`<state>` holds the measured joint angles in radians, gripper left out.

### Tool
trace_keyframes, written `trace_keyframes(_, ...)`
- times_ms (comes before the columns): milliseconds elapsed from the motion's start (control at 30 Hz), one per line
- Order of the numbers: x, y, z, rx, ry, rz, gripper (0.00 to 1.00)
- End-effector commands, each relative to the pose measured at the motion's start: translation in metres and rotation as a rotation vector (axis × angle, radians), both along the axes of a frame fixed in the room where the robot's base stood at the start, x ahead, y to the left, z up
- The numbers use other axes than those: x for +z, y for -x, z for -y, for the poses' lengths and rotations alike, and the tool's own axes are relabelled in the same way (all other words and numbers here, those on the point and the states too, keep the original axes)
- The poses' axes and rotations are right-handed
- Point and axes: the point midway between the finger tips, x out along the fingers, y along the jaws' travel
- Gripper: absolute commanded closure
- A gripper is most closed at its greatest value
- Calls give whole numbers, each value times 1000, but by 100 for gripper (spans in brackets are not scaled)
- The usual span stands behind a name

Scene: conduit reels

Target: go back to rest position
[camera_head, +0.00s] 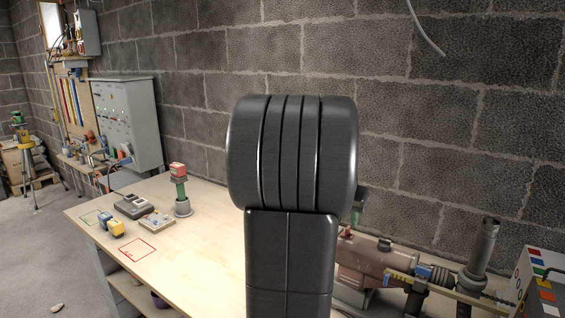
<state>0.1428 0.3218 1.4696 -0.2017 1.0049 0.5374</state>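My black arm (289,240) stands upright in the middle of the head view, with its thick ribbed joint at the top. It covers the middle of the workbench (195,265). My gripper does not show as such. A small dark and green piece (360,205) pokes out to the right of the arm, and I cannot tell what it belongs to.
On the bench's left stand a green tool with a red top (179,190), a dark device (133,206), yellow and blue blocks (111,224) and a red marked square (137,250). A reddish machine (372,262) stands right. A block wall (430,130) rises behind.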

Motion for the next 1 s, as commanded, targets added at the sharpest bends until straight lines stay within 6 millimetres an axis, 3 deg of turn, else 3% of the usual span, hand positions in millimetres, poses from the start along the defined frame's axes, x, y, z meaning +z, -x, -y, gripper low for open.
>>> trace_keyframes(100, -20, -7, 5, 0, 0, -2, 71)
trace_keyframes(267, -38, -12, 9, 0, 0, -1, 71)
trace_keyframes(767, -36, -18, 1, 0, 1, 1, 71)
trace_keyframes(1000, -22, -12, -3, 15, 3, 15, 71)
